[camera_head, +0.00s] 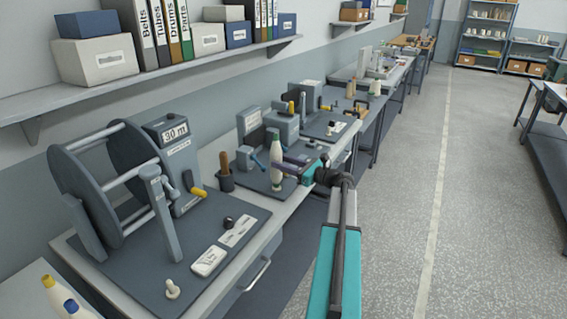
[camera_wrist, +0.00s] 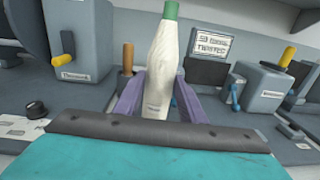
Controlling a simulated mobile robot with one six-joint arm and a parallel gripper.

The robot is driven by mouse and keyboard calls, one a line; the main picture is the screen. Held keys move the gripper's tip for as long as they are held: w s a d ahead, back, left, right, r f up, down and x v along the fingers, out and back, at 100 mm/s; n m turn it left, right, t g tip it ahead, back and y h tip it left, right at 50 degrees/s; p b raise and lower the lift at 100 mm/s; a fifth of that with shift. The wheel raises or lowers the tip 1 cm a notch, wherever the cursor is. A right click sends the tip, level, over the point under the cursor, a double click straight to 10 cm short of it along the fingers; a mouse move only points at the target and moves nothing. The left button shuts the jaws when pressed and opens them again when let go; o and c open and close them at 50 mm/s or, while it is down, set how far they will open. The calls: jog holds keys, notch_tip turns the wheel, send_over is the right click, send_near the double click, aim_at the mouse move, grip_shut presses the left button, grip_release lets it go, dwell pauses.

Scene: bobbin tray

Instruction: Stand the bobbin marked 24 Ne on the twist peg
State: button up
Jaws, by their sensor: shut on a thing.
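A white bobbin with a green tip (camera_head: 274,159) stands close to upright in my gripper (camera_head: 284,168), over the grey bench unit beyond the large reel. In the wrist view the same bobbin (camera_wrist: 165,58) rises between the purple fingers of my gripper (camera_wrist: 161,100), which are shut on it. A small mark shows low on the bobbin, too small to read. The twist peg is not clearly visible. I cannot tell whether the bobbin's foot touches anything.
A large reel (camera_head: 83,190) marked 30 m stands at left, with a small pale peg (camera_head: 172,289) on its base. A dark cup with a brown handle (camera_head: 225,178) is left of the bobbin. Yellow-tipped (camera_head: 52,292) and blue-tipped (camera_head: 73,308) bobbins show at lower left.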

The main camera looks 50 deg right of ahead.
jog(key=shift+f, duration=0.25)
jog(key=o, duration=1.2)
jog(key=shift+s, duration=0.15)
jog(key=s+d+b, duration=0.1)
jog(key=s, duration=0.3)
jog(key=s+b, duration=0.1)
jog(key=s, duration=0.4)
jog(key=s+d+b, duration=0.1)
jog(key=s+b, duration=0.1)
jog(key=s, duration=0.2)
jog(key=shift+s+d, duration=0.2)
jog(key=shift+d, duration=0.1)
